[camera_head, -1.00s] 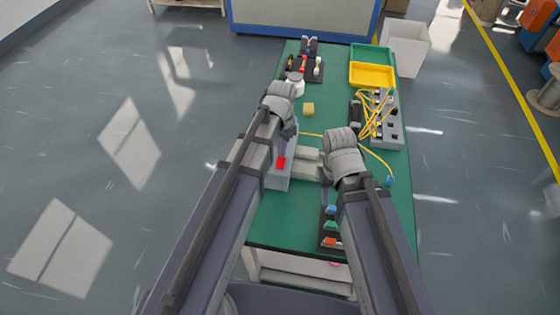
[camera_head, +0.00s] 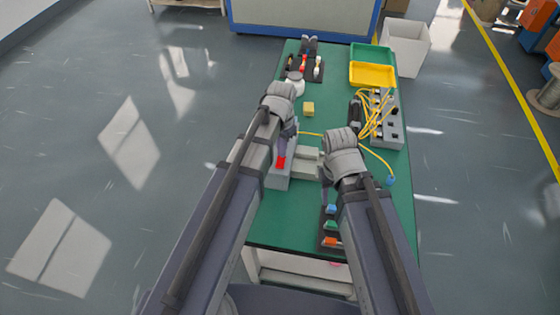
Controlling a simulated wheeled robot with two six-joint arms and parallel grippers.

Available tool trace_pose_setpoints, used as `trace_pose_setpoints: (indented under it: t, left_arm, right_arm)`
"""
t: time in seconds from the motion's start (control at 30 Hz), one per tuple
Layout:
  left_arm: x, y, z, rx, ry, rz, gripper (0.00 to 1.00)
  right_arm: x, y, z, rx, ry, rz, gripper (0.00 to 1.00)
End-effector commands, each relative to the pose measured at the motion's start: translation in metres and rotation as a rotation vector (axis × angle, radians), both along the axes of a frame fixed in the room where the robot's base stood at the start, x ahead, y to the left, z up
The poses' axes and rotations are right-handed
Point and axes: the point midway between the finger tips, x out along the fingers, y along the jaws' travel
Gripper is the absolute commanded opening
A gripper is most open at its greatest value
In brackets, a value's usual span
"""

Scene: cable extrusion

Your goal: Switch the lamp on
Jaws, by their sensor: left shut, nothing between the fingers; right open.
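A grey box (camera_head: 278,181) with a red part (camera_head: 281,162) on its top stands on the green table, left of centre. I cannot tell for sure which thing is the lamp. My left gripper (camera_head: 287,148) is shut and empty, pointing down over the far end of the grey box, close to the red part. Whether it touches is hidden. My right gripper (camera_head: 326,180) is open, low over the table at the right end of the pale blocks; its fingers are partly hidden by its wrist.
Pale blocks (camera_head: 305,170) lie between the grippers. A yellow cable (camera_head: 376,157) runs across the table to a grey socket block (camera_head: 391,129) at right. A yellow cube (camera_head: 308,109), a white round container (camera_head: 295,84) and a yellow tray (camera_head: 372,75) lie farther back.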

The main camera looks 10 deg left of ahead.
Motion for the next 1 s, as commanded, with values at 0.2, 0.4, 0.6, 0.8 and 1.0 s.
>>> trace_pose_setpoints:
  t: [0.2, 0.4, 0.6, 0.8, 1.0]
  left_arm:
    - [0.0, 0.0, -0.004, 0.0, 0.0, 0.0, 0.0]
    - [0.0, 0.0, -0.007, 0.0, 0.0, 0.0, 0.0]
    - [0.0, 0.0, -0.01, 0.0, 0.0, 0.0, 0.0]
    - [0.0, 0.0, -0.013, 0.0, 0.0, 0.0, 0.0]
    - [0.0, 0.0, -0.013, 0.0, 0.0, 0.0, 0.0]
  right_arm:
    - [0.0, 0.0, -0.004, 0.0, 0.0, 0.0, 0.5]
    - [0.0, 0.0, -0.007, 0.0, 0.0, 0.0, 0.5]
    - [0.0, 0.0, -0.01, 0.0, 0.0, 0.0, 0.5]
    - [0.0, 0.0, -0.012, 0.0, 0.0, 0.0, 0.5]
    - [0.0, 0.0, -0.013, 0.0, 0.0, 0.0, 0.5]
